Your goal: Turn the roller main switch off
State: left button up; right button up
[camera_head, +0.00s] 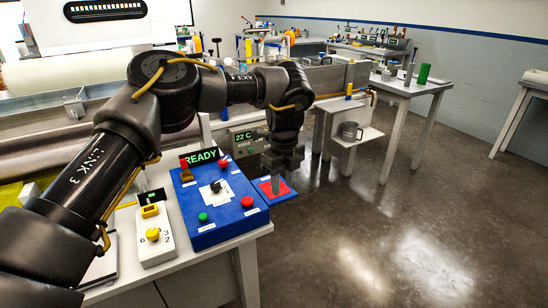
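A blue control box (209,217) stands on the white table. It carries a black knob on a white plate (216,188), a green button (203,217), red buttons and a small lever with a red top (184,170). A READY display (202,156) stands behind it. At its right is a smaller blue panel with a red square (266,188). No label clearly reads as the roller main switch. My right gripper is out of view.
A white box with a yellow knob (153,235) stands left of the control box. A grey unit reading 22 C (243,138) is behind. A white side table with a green cylinder (423,73) stands further back. The floor at right is clear.

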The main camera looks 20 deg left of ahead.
aim_at(223, 163)
jog(key=z, duration=0.05)
jog(key=i, duration=1.3)
jog(key=u, duration=1.15)
